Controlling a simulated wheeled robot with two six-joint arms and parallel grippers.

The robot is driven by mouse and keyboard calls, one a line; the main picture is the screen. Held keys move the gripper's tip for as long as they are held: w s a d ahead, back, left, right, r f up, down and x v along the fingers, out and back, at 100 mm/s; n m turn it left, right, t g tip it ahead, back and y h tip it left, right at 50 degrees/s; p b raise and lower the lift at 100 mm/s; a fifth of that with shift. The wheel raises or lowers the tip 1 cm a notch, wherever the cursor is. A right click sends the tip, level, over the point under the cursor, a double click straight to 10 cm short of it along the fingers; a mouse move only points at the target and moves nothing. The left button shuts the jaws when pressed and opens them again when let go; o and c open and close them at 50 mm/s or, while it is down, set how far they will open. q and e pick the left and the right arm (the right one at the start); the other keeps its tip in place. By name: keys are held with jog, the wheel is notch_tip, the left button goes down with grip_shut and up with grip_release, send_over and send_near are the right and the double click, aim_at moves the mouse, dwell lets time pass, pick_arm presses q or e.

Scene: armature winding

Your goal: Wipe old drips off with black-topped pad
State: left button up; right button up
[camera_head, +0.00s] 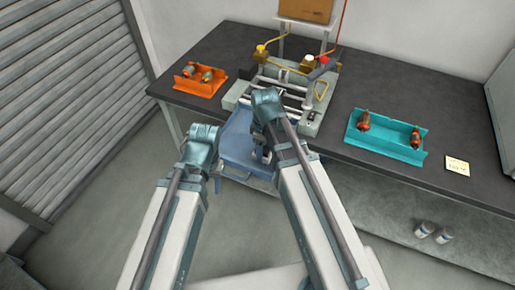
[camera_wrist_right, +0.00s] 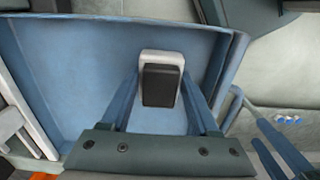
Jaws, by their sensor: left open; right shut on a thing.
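The black-topped pad (camera_wrist_right: 160,85) has a pale grey body and a black top. My right gripper (camera_wrist_right: 161,96) is shut on it, with one blue finger on each side. The pad is over the blue tray (camera_wrist_right: 95,65); I cannot tell whether it touches the tray floor. In the head view my right gripper (camera_head: 262,157) is over the blue tray (camera_head: 236,140), mostly hidden by its arm. My left gripper (camera_head: 218,182) is open and empty at the tray's near left edge. I cannot make out any drips.
The tray adjoins the front of the dark workbench (camera_head: 230,50). A winding machine (camera_head: 290,90) stands behind it. An orange holder (camera_head: 190,86) at left and a teal holder (camera_head: 385,146) at right carry armatures. Two small cans (camera_head: 434,232) are on the lower shelf.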

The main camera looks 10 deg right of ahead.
aim_at(266, 150)
jog(key=shift+s+d, duration=0.35)
jog(key=shift+d, duration=0.15)
jog(key=shift+r, duration=0.15)
notch_tip(266, 150, up, 6)
jog(key=p, duration=0.6)
jog(key=shift+a, duration=0.1)
notch_tip(266, 150, up, 3)
jog(key=p, duration=0.3)
jog(key=shift+w, duration=0.1)
dwell(0.5)
